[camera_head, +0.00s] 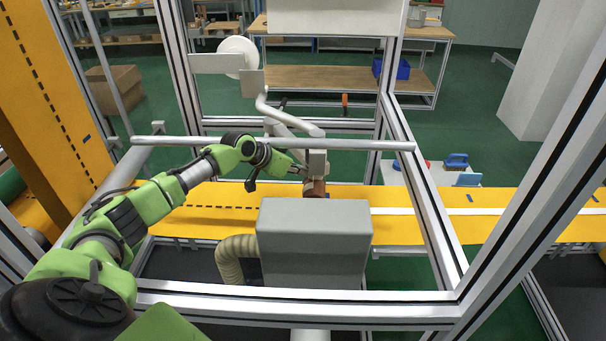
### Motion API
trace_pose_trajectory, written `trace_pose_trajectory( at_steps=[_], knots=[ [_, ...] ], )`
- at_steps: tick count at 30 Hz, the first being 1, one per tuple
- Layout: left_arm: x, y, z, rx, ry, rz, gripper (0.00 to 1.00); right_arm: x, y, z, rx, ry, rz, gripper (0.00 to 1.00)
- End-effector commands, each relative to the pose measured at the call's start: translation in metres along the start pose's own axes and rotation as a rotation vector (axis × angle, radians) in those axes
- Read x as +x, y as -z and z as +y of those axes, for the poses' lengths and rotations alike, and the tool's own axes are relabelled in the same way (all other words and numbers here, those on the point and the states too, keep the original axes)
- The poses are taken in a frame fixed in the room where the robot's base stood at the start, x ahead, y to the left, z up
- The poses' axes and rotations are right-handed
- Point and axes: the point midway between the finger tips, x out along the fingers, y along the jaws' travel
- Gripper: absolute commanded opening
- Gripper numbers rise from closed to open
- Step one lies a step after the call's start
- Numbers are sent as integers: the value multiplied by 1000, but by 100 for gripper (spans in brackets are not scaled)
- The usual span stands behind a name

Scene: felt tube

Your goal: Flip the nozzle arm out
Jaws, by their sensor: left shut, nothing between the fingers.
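My left arm comes in from the lower left and reaches through the metal frame. My left gripper (302,171) is at the middle, close beside the nozzle arm (317,165), a light grey block with a brown lower part under the horizontal rail. The fingers are small in view and partly merge with the block; nothing shows held between them. I cannot tell whether they touch the nozzle arm. A bent grey tube (288,117) runs behind and above it. My right gripper is not in view.
A horizontal metal rail (365,145) crosses just above the gripper. A grey box (314,240) with a ribbed beige hose (230,259) stands in front. The yellow felt band (395,229) runs behind the box. Aluminium frame posts (425,215) bound the space on both sides.

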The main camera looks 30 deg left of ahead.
Motion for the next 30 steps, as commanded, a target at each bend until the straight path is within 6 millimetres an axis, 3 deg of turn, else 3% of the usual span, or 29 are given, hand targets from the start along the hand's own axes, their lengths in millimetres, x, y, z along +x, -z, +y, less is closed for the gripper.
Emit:
trace_pose_trajectory(
  at_steps=[16,24,30],
  knots=[
    [7,6,0,0,1,1,0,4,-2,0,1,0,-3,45],
    [31,28,9,-1,0,5,0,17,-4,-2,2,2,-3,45],
    [34,32,10,0,1,1,0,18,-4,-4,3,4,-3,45]
  ],
)
